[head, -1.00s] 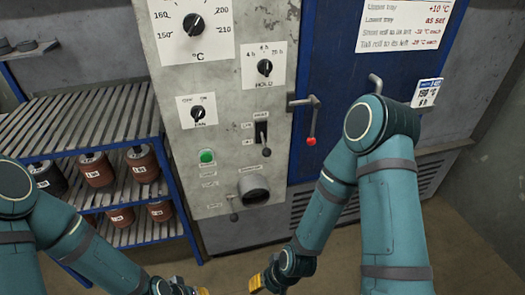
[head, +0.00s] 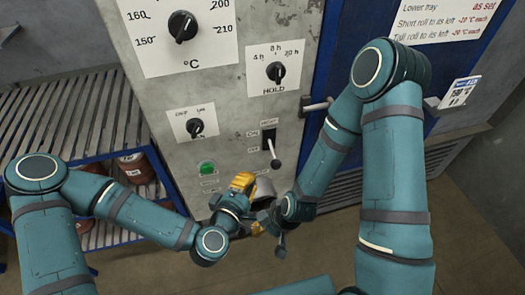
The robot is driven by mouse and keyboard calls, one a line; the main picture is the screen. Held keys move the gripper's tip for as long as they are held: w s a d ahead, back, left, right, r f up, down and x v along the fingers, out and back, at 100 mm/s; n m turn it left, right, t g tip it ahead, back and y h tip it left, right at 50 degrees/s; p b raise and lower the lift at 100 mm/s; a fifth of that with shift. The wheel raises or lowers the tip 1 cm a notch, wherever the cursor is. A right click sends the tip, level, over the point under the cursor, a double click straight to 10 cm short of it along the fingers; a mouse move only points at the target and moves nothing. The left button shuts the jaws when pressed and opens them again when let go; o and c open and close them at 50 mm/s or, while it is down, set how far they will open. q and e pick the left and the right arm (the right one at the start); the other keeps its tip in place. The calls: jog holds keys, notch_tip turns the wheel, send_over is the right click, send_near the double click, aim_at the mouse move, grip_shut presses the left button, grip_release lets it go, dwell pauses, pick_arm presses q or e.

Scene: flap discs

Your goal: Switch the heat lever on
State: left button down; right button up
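The heat lever (head: 272,149) sits in a black slot on the grey control panel (head: 228,110). Its handle points down and ends in a dark ball. Small labels stand beside the slot, too small to read surely. My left gripper (head: 243,183), with yellow fingertips, is in front of the panel, below and left of the lever and apart from it. My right gripper (head: 258,228) is lower, in front of the panel's bottom, partly hidden by its own arm. Whether either gripper is open or shut is unclear.
Above are the temperature dial (head: 183,26), the hold dial (head: 276,72) and the fan knob (head: 195,127). A green button (head: 206,168) is left of my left gripper. The pipe outlet is mostly hidden behind my grippers. A slatted rack (head: 75,120) stands left.

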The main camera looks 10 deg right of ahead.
aim_at(273, 154)
pick_arm(q)
jog(key=shift+s, duration=0.15)
jog(key=b+x, duration=0.2)
jog(key=x, duration=0.8)
dwell(0.4)
